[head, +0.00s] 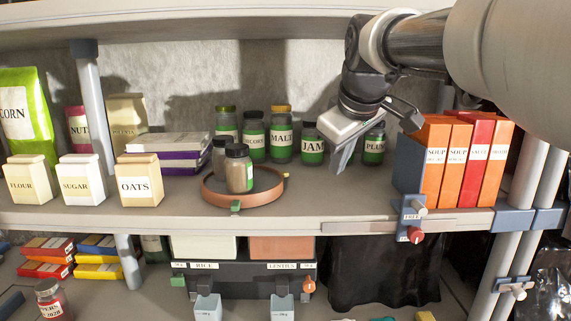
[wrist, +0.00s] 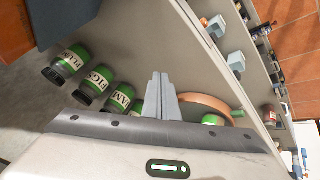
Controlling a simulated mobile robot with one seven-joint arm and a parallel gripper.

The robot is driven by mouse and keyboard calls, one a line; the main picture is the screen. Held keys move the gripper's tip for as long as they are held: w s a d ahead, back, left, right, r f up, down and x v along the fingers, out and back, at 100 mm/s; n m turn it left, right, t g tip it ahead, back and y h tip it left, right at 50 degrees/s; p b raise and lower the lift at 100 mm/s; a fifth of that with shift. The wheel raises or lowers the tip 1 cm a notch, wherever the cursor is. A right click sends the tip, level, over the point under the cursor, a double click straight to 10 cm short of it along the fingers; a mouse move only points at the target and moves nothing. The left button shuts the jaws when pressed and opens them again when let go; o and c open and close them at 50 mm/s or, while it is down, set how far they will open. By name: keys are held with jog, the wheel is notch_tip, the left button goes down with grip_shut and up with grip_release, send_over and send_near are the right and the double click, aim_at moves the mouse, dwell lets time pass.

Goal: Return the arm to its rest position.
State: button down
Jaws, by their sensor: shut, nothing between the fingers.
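My gripper (head: 341,156) is over the middle shelf in the head view, in front of the green-labelled jars and left of the soup boxes. Its fingers are shut and empty, and they also show together in the wrist view (wrist: 161,92). My arm reaches in from the upper right. The jar marked JAM (head: 312,146) stands just left of the fingers in the head view. The jar marked PLUM (head: 374,148) stands to the right, partly hidden behind my gripper.
A round orange tray (head: 213,197) with two jars sits left of my gripper. Soup boxes (head: 434,160) stand close on the right beside a blue-grey holder. An upper shelf (head: 230,14) runs above.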

jog(key=s+f+m, duration=0.3)
jog(key=s+f, duration=0.5)
jog(key=s, duration=0.4)
jog(key=s+f+m+g, duration=0.1)
jog(key=s+f+m, duration=0.3)
jog(key=s+f, duration=0.4)
jog(key=s, duration=0.4)
jog(key=shift+s+d+f+m, duration=0.3)
jog(key=shift+d+f, duration=0.05)
